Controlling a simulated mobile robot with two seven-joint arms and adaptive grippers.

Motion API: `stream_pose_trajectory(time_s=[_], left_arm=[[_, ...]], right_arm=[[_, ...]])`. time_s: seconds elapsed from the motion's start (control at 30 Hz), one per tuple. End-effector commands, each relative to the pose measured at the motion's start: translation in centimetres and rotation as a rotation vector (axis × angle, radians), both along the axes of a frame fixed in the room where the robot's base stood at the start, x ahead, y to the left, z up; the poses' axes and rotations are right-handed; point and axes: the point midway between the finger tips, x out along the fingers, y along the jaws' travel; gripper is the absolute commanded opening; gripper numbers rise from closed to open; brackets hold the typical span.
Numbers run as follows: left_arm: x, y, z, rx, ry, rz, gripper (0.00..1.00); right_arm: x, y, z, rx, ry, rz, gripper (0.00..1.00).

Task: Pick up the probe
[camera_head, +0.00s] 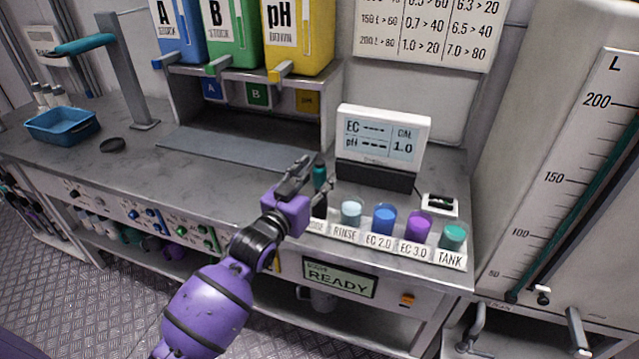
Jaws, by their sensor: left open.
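My left gripper (311,184) is open and hangs over the left end of the white cup rack, its fingers pointing up and away in the picture. A slim probe with a teal top (319,174) shows between and just behind the fingers. Its lower part is hidden by the gripper, and I cannot tell whether the fingers touch it. A dark holder (320,207) sits below it at the rack's left end, with its label partly covered. My right gripper is not in view.
The rack holds a rinse cup (351,213), blue cup (384,218), purple cup (419,224) and green tank cup (453,237). A meter (381,140) stands behind. A dispenser shelf (188,105) is to the left. The bench left of the gripper is mostly clear.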

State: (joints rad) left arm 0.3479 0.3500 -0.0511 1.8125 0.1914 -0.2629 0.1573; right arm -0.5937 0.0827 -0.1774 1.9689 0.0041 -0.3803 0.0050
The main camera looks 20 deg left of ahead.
Motion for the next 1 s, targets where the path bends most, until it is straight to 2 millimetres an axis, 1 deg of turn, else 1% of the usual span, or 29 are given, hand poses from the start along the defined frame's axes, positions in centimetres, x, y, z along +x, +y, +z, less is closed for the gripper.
stream_pose_trajectory(time_s=[0.03, 0.17, 0.4, 0.43, 0.7, 0.8, 1.0], left_arm=[[0.9, -0.2, 0.3, -0.001, -0.004, 0.000, 0.48], [2.1, -0.4, 0.2, 0.000, -0.002, 0.000, 0.48], [2.3, -0.4, 0.0, 0.000, 0.000, 0.000, 0.48], [2.3, -0.4, 0.0, 0.000, 0.000, 0.000, 0.47], [2.3, -0.4, 0.0, 0.000, -0.001, 0.000, 0.11], [2.3, -0.4, 0.0, 0.000, -0.001, 0.000, 0.00], [2.3, -0.4, 0.1, 0.000, -0.001, 0.000, 0.00]], right_arm=[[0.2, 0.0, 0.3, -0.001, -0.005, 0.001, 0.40], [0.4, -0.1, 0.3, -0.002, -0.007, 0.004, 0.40], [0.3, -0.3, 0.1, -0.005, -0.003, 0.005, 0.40], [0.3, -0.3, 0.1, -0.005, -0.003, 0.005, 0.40], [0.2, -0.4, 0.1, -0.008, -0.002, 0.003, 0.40], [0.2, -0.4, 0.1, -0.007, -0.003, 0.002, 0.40], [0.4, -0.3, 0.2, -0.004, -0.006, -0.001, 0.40]])
